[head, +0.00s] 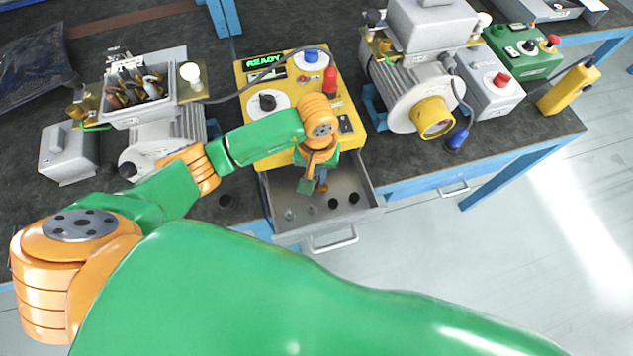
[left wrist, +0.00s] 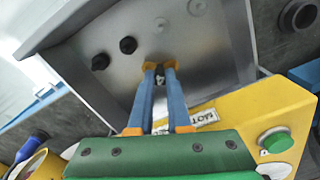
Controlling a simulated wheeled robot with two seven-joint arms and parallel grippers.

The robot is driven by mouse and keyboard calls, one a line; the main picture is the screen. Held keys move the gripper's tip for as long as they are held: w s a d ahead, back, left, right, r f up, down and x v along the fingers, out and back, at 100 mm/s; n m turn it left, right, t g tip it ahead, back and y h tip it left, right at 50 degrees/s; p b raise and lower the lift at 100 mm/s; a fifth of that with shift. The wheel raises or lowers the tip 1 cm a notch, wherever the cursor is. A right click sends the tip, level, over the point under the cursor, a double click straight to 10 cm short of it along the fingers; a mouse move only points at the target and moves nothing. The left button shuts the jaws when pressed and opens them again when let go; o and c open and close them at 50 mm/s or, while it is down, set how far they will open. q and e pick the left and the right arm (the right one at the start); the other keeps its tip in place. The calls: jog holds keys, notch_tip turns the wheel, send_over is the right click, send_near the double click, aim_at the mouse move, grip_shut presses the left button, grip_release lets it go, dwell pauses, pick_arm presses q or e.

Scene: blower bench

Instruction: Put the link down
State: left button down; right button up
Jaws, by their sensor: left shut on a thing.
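My left gripper (head: 316,186) reaches down over the open grey drawer below the yellow tester. In the left wrist view its two blue fingers with orange tips (left wrist: 160,67) are nearly together, shut on the link (left wrist: 160,75), a small dark piece mostly hidden between them. The tips are over the drawer floor; I cannot tell whether the link touches it. The drawer (head: 345,231) holds two black knobs (head: 354,197) and two pale round pieces (head: 290,214), all apart from the fingers. My right gripper is not in view.
The yellow tester (head: 246,133) with a lit READY display stands behind the drawer. An opened blower (head: 165,134) is at left, with a grey cover (head: 68,153) beside it. Another blower (head: 414,96) is at right. A dark ring (head: 226,201) lies left of the drawer.

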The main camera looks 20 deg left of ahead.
pick_arm(q)
jog(key=shift+w+f, duration=0.1)
jog(key=shift+f, duration=0.3)
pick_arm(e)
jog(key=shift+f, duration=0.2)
pick_arm(q)
jog(key=shift+f, duration=0.35)
jog(key=c, duration=0.9)
grip_release()
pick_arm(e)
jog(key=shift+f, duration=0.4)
pick_arm(q)
jog(key=shift+o, duration=0.2)
jog(key=shift+r, duration=0.1)
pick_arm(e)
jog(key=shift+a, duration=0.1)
pick_arm(q)
jog(key=shift+r+p, duration=0.3)
jog(key=shift+r, duration=0.05)
notch_tip(320, 180, up, 12)
jog(key=b, duration=0.1)
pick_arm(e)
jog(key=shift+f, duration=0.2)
pick_arm(q)
jog(key=shift+f, duration=0.1)
